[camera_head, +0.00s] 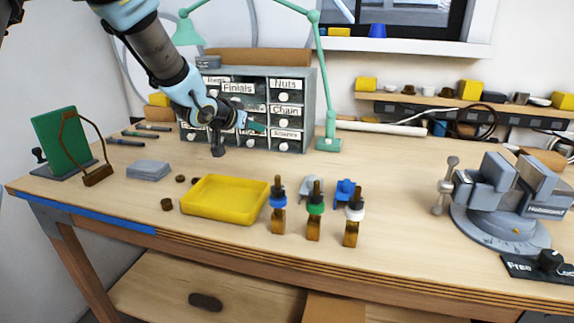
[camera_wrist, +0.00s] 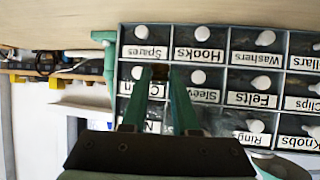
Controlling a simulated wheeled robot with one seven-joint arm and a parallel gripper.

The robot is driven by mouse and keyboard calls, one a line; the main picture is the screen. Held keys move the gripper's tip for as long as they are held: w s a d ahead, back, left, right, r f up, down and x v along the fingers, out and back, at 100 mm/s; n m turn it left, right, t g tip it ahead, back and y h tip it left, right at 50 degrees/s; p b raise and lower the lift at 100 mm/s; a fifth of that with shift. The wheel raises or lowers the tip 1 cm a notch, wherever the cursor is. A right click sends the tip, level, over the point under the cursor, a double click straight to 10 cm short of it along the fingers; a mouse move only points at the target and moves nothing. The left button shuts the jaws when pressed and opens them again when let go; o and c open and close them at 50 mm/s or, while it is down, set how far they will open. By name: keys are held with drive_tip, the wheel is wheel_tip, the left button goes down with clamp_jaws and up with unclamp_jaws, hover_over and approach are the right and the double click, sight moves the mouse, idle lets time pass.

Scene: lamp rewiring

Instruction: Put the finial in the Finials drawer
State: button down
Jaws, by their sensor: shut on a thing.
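In the head view I cannot make out the finial. The Finials drawer (camera_head: 238,89) is in the top row, up and left of my fingertips. Its large label suggests it stands out from the cabinet, but I cannot see inside it. In the wrist view the Finials label is not readable behind my gripper.
A yellow tray (camera_head: 224,218), several dropper bottles (camera_head: 314,228) and a grey block (camera_head: 149,170) stand on the bench. A green lamp arm (camera_head: 322,80) rises right of the cabinet. A vise (camera_head: 505,205) is at the right. The bench between cabinet and tray is mostly clear.

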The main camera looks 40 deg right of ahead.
hover_over(260, 167)
drive_tip(key=shift+m+g, duration=0.3)
wheel_tip(260, 167, down, 5)
drive_tip(key=shift+f+p, duration=0.2)
drive_tip(key=shift+p, duration=0.1)
drive_tip(key=shift+f+p, duration=0.4)
drive_tip(key=shift+f, duration=1.7)
drive_tip(key=shift+f, duration=0.1)
drive_tip(key=c, duration=0.7)
unclamp_jaws()
drive_tip(key=b+v, duration=0.2)
drive_tip(key=v, duration=1)
drive_tip(key=shift+a, duration=0.1)
